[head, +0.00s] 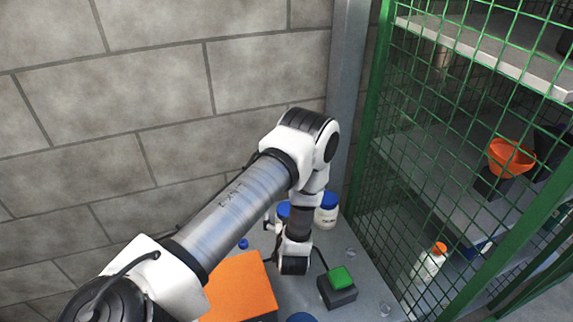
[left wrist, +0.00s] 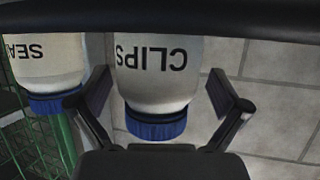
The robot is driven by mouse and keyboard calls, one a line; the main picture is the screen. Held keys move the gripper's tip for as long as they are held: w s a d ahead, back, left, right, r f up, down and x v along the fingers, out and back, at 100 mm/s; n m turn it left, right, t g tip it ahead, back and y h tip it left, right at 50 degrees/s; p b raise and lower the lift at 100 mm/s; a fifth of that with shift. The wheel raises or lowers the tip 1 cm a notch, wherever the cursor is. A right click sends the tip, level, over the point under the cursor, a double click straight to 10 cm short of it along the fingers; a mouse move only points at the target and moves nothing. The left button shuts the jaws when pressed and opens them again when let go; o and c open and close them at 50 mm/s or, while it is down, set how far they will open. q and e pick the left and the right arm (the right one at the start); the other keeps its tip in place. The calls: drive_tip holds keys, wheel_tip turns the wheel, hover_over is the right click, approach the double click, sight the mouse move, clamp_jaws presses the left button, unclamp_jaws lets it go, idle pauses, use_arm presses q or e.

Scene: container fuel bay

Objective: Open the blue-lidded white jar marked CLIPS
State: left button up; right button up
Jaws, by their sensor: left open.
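The white CLIPS jar (left wrist: 157,75) appears upside down in the left wrist view, with its blue lid (left wrist: 156,126) toward the bottom. In the head view only a bit of its blue lid (head: 283,209) shows behind my arm. My left gripper (left wrist: 160,97) is open, with one finger on each side of the jar near its lid end. Gaps show between the fingers and the jar, so they do not appear to touch it. In the head view this gripper is mostly hidden by my own wrist. My right gripper is in neither view.
A second blue-lidded white jar, marked SEA in part (left wrist: 45,62), stands close beside it, also in the head view (head: 327,212). An orange-topped box (head: 238,287) and a green button box (head: 340,283) are on the bench. A green mesh cage (head: 385,130) stands right; a block wall is behind.

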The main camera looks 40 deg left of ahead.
use_arm(q)
drive_tip(key=shift+w+f, duration=0.1)
drive_tip(key=shift+d, duration=0.1)
drive_tip(key=shift+c, duration=1.1)
drive_tip(key=c, duration=1.3)
wheel_tip(320, 180, up, 10)
drive_tip(key=shift+r+b, duration=0.1)
drive_tip(key=shift+b, duration=0.6)
drive_tip(key=o, duration=0.8)
drive_tip(key=c, duration=1)
